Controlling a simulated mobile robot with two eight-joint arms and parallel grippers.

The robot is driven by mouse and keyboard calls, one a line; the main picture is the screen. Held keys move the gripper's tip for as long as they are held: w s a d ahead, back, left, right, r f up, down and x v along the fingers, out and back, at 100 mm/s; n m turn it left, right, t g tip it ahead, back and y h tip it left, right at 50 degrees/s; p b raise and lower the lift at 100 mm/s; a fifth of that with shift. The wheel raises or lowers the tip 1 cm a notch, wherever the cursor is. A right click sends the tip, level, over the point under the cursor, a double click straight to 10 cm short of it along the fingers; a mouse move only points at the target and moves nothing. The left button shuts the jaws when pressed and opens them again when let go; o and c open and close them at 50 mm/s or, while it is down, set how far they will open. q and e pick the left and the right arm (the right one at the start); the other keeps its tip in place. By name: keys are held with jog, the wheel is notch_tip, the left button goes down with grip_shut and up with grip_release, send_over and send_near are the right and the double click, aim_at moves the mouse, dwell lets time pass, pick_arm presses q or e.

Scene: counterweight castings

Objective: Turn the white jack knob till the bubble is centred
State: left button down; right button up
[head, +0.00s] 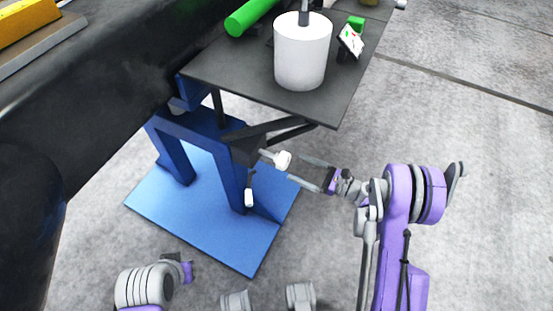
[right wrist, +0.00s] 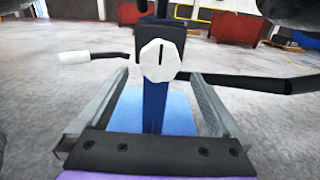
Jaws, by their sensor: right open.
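The white jack knob (head: 282,160) sits at the end of a dark bracket under the grey table plate. In the right wrist view the knob (right wrist: 158,60) is faceted and has a dark, near-vertical line on its face. My right gripper (head: 296,167) is open, its fingertips close to the knob on either side. In the right wrist view the knob shows between the two fingers (right wrist: 159,78), with a gap on each side. My left gripper's fingers do not show.
A white cylinder (head: 302,55) and a green bar (head: 249,17) are on the plate (head: 230,72). A white-gripped lever (head: 249,197) hangs below the knob, beside the blue stand (head: 205,215). A large black body fills the left. Floor at right is clear.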

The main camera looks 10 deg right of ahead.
jog(key=x, duration=0.9)
jog(key=shift+b, duration=0.35)
jog(key=shift+a, duration=0.1)
jog(key=shift+c, duration=0.3)
jog(key=c, duration=1.2)
